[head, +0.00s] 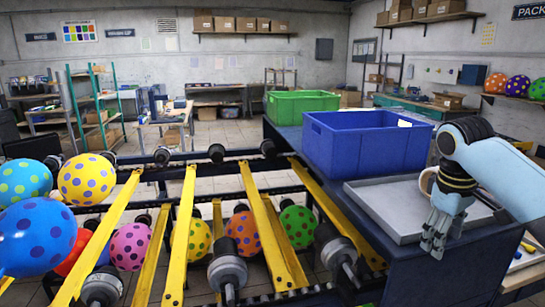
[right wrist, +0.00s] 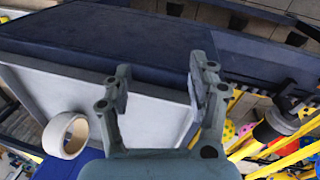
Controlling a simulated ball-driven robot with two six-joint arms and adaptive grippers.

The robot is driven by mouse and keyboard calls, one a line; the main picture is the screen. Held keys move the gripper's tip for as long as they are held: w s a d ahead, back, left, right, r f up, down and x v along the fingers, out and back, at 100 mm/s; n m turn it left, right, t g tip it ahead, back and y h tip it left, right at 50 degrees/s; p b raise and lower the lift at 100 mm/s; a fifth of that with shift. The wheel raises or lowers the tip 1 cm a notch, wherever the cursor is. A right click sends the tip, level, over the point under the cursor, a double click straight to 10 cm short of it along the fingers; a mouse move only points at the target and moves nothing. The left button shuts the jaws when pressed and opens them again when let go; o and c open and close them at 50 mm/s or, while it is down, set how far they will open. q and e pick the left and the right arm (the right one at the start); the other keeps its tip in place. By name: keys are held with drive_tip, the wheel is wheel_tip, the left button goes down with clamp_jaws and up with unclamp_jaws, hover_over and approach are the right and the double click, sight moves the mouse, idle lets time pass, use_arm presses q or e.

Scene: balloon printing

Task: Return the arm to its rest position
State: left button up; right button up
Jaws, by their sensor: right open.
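My right gripper (head: 434,240) hangs from my pale blue arm at the right of the head view. It points down over the front edge of a grey metal tray (head: 385,212). In the right wrist view its two fingers (right wrist: 155,90) are spread apart with nothing between them. A beige tape roll (head: 427,181) lies in the tray, partly hidden behind my arm. It also shows in the right wrist view (right wrist: 54,136), left of the fingers. My left gripper is not in view.
The tray sits on a dark blue bench (head: 425,268) with a blue crate (head: 340,150) and a green crate (head: 290,108) behind it. To the left, several dotted balloons (head: 87,178) are around a rack with yellow rails (head: 180,235). Shelves line the walls.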

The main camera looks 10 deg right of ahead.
drive_tip(key=s+a+f+t, duration=0.1)
drive_tip(key=s+a+f, duration=0.5)
drive_tip(key=s+a, duration=0.55)
drive_tip(key=s+a+r+m+t+y, duration=0.1)
drive_tip(key=s+a+r, duration=0.15)
drive_tip(key=s, duration=0.35)
drive_tip(key=s+a+r+t, duration=0.1)
drive_tip(key=s+a, duration=0.3)
drive_tip(key=s, duration=0.3)
wheel_tip(320, 180, down, 41)
drive_tip(key=s+d+g+b, duration=0.2)
drive_tip(key=b, duration=1.2)
drive_tip(key=s+f+b, duration=0.5)
drive_tip(key=s+f, duration=0.4)
drive_tip(key=f, duration=0.4)
drive_tip(key=s+d+f+g+b, duration=0.1)
drive_tip(key=s+f+b, duration=0.4)
drive_tip(key=s+f, duration=0.4)
wheel_tip(320, 180, down, 4)
drive_tip(key=shift+d+m, duration=0.2)
drive_tip(key=shift+m, duration=0.1)
